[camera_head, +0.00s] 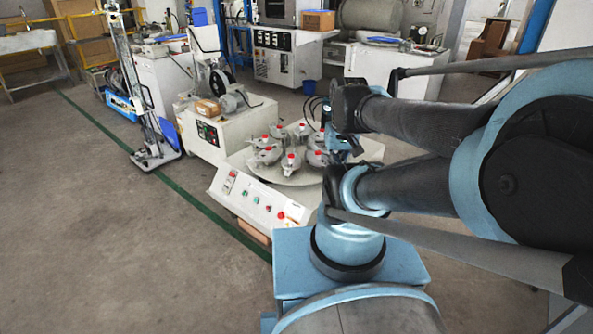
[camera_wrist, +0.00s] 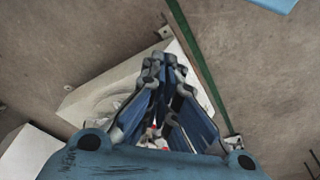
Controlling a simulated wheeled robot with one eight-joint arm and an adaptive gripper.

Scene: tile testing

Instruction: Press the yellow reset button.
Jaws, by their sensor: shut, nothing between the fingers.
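The white sloped control panel (camera_head: 240,205) stands at the front of the round test machine in the head view. It carries several small coloured buttons and a red one near its right end. I cannot clearly pick out the yellow reset button among them. My gripper (camera_wrist: 165,65) is shut and empty in the wrist view, its blue fingers drawn together at the dark tips. Pale machine surfaces lie behind the fingers there, and the fingers hide part of them. In the head view my arm comes from the right and ends near the machine's right side.
The round table (camera_head: 285,178) bears several grey fixtures with red tops, just behind the panel. A white cabinet with a motor (camera_head: 235,102) stands at its left. A green floor line (camera_head: 185,190) passes in front. The floor at the front left is clear.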

